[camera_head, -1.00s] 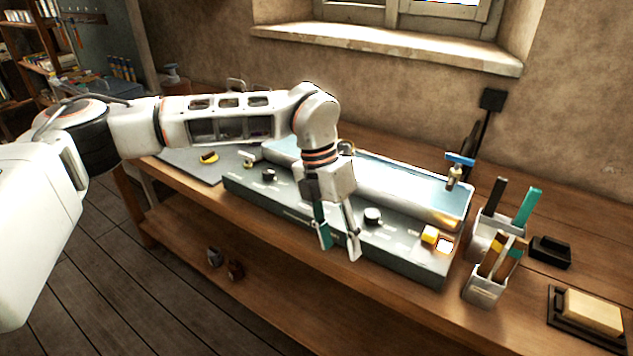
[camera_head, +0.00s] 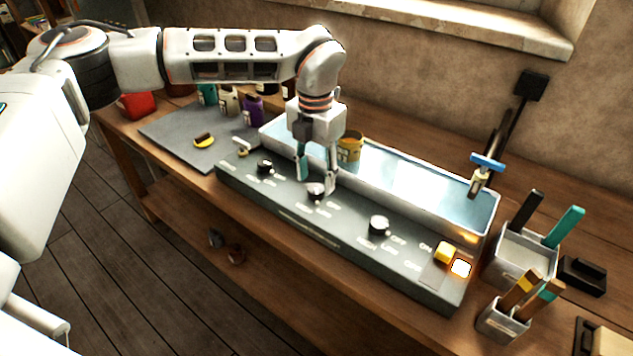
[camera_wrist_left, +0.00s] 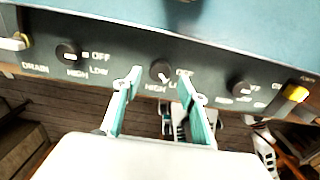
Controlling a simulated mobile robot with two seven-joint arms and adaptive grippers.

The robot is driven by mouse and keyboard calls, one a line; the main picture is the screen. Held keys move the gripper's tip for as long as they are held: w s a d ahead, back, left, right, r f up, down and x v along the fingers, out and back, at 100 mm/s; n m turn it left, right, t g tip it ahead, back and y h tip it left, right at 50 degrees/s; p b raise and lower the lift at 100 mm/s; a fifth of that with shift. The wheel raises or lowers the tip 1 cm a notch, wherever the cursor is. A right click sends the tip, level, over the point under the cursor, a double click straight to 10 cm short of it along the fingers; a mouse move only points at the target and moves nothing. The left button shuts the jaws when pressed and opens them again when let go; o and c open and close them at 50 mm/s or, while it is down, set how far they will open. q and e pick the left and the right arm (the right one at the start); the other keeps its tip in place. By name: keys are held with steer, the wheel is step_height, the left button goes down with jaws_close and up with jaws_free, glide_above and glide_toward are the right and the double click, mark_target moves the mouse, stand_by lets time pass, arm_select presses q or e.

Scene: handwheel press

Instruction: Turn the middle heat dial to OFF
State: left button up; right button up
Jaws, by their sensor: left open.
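The middle heat dial (camera_head: 316,191) is a dark round knob on the sloped front panel of the grey-green bath. In the left wrist view the middle dial (camera_wrist_left: 160,71) shows its white mark pointing down and slightly right, toward the HIGH and LOW lettering, away from OFF at its right. My left gripper (camera_head: 317,183) points down at this dial, open, with one finger on each side. In the left wrist view the left gripper (camera_wrist_left: 162,84) has its fingertips apart around the dial; contact cannot be told. My right gripper is not seen.
Left dial (camera_head: 265,167) and right dial (camera_head: 379,225) flank the middle one. A yellow switch (camera_head: 445,252) sits at the panel's right end. Tool holders (camera_head: 503,322) stand to the right.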

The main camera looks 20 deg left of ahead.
mark_target(316, 188)
arm_select(q)
step_height(316, 188, down, 2)
steer(key=shift+w+f, duration=0.1)
steer(key=shift+f, duration=0.45)
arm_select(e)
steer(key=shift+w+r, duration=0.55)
arm_select(q)
steer(key=c, duration=1.1)
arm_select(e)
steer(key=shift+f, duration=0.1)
